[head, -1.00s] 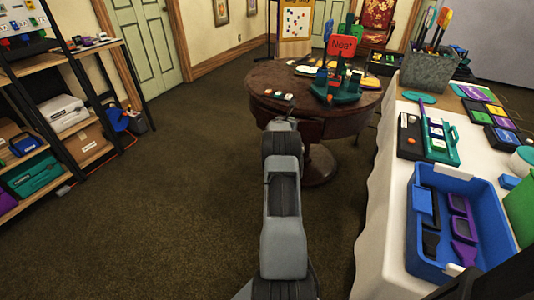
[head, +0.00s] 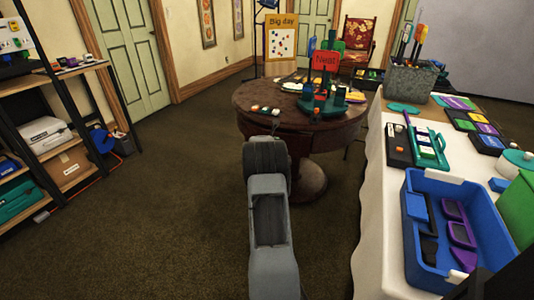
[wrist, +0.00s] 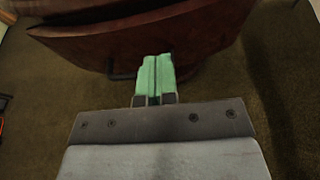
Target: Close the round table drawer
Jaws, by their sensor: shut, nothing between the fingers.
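The round table (head: 350,118) is dark reddish brown and stands ahead on a thick pedestal. In the wrist view, its curved wooden front (wrist: 200,38) spans the top of the picture. A dark handle (wrist: 121,76) shows at the lower edge of that front, just left of my fingers. My gripper (wrist: 153,60) has green fingers, pressed together and empty, pointing at the wooden front. I cannot tell whether they touch it. In the head view, my arm hides the gripper and part of the table's near side. How far the drawer stands out is not clear.
A red "Neat" sign (head: 325,61) and small items stand on the round table. A white-clothed table (head: 375,200) with a blue bin (head: 415,262) is close on the right. A shelf unit (head: 75,120) stands left. Carpet between is clear.

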